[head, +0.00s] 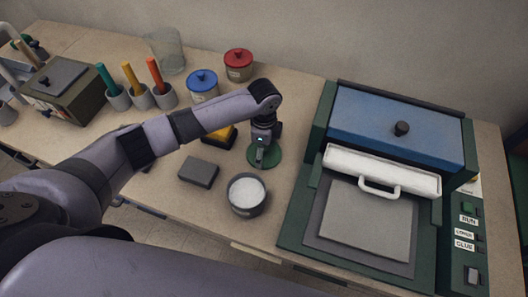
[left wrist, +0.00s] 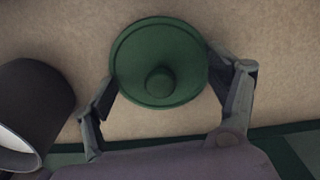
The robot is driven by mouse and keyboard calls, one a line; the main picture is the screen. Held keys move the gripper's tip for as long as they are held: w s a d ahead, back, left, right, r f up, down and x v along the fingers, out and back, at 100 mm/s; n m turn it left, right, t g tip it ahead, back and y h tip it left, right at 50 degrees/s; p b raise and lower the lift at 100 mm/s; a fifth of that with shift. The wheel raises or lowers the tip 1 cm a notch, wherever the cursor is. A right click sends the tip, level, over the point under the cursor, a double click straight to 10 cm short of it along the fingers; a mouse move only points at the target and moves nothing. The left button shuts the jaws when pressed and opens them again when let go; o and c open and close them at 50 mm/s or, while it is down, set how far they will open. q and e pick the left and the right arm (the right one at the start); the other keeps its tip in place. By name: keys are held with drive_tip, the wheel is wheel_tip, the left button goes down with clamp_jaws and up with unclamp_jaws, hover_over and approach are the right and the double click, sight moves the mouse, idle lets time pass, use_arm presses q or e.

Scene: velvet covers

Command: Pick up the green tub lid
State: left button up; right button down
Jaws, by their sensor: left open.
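The green tub lid (head: 274,155) lies on the table, partly hidden under my left gripper (head: 262,160) in the head view. In the left wrist view the round green lid (left wrist: 140,50) shows with its knob facing the camera. My left gripper (left wrist: 168,95) is open, with one finger on each side of the lid's near part. I cannot tell whether the fingers touch the rim. An open dark tub (head: 246,208) with white contents stands just in front of the lid; its side also shows at the left of the left wrist view (left wrist: 35,105). My right gripper is not in view.
A dark grey block (head: 198,172) and a yellow-black item (head: 222,136) lie left of the lid. Blue-lidded (head: 203,88) and red-lidded (head: 238,68) tubs stand behind. A large green machine (head: 308,205) with a blue cover stands close on the right.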

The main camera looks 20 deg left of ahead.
use_arm(q)
drive_tip(key=shift+s, duration=0.3)
drive_tip(key=c, duration=1.3)
drive_tip(key=shift+c, duration=0.3)
